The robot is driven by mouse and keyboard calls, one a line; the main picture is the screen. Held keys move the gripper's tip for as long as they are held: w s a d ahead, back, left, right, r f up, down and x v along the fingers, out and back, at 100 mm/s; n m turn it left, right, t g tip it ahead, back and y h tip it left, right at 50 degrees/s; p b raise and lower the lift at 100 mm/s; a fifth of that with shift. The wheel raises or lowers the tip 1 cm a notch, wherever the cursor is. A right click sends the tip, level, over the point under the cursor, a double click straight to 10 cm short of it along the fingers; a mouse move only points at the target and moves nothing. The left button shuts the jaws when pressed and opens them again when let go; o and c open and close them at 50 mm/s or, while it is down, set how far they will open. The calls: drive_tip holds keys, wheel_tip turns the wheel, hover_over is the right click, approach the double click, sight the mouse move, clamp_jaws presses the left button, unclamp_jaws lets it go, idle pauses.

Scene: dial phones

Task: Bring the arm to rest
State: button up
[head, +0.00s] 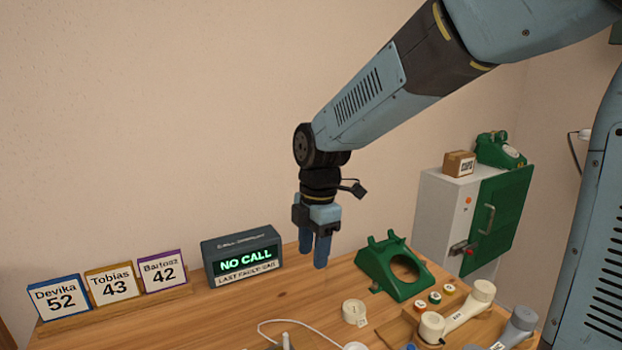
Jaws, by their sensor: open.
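My gripper (314,264) hangs from my arm with its two blue fingers pointing down. It is open and empty, with a gap between the fingers. It is above the wooden table (190,325), to the right of the call display and to the left of the green phone body. I cannot tell its exact height over the table.
Name cards (112,288) stand in a wooden holder at left. The call display (242,257) reads "NO CALL". A green phone body (393,268), a cream handset (458,312) and a grey handset (515,328) are at right. Behind is a cabinet (440,205) with a green door.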

drive_tip(key=s+d+r+m+t, duration=0.2)
drive_tip(key=s+d+r+m, duration=0.1)
drive_tip(key=d+m, duration=0.4)
drive_tip(key=s+d+r+m+t, duration=0.2)
drive_tip(key=s+d+m, duration=0.3)
drive_tip(key=d+m, duration=0.3)
drive_tip(key=s+d+r+m+t, duration=0.2)
drive_tip(key=s+d+r+m, duration=0.2)
drive_tip(key=d+m, duration=0.4)
drive_tip(key=shift+d+r+m+h, duration=0.15)
drive_tip(key=shift+m+h, duration=0.25)
drive_tip(key=shift+m, duration=0.3)
drive_tip(key=shift+c, duration=0.5)
